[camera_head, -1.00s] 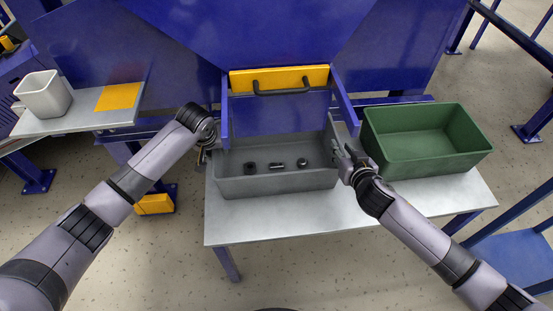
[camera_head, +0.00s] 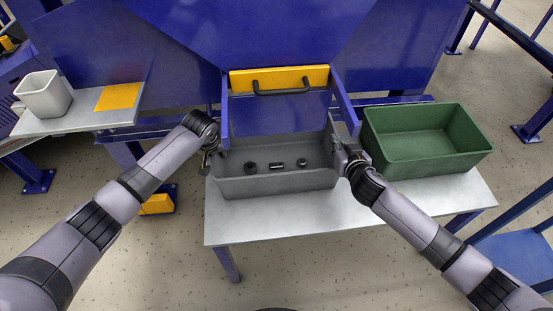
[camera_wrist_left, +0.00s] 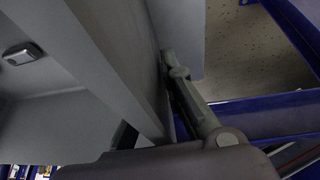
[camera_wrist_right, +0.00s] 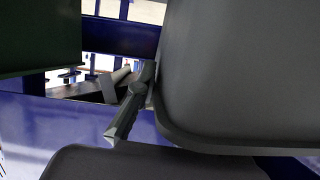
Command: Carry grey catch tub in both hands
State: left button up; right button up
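The grey catch tub (camera_head: 280,185) stands on a light table under the blue machine. A few small dark metal parts (camera_head: 276,164) lie on its floor. My left gripper (camera_head: 211,155) is at the tub's left wall. In the left wrist view, one finger (camera_wrist_left: 188,92) lies along the outer side of the tub wall (camera_wrist_left: 115,60); the other finger is mostly hidden. My right gripper (camera_head: 344,152) is at the tub's right wall. In the right wrist view, one finger (camera_wrist_right: 131,108) is beside the tub (camera_wrist_right: 245,70); the other is hidden. I cannot tell whether either grips.
A green crate (camera_head: 430,158) stands just right of my right gripper. Blue side plates and a yellow panel with a black handle (camera_head: 283,87) overhang the tub's back. The table's front strip (camera_head: 300,212) is bare. A white bin (camera_head: 45,95) stands on the left shelf.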

pick_arm(q)
grip_shut()
pick_arm(e)
grip_shut()
pick_arm(q)
jog(key=shift+w+r, duration=0.1)
jog(key=shift+r, duration=0.1)
pick_arm(e)
jog(key=shift+w+r, duration=0.1)
jog(key=shift+r, duration=0.15)
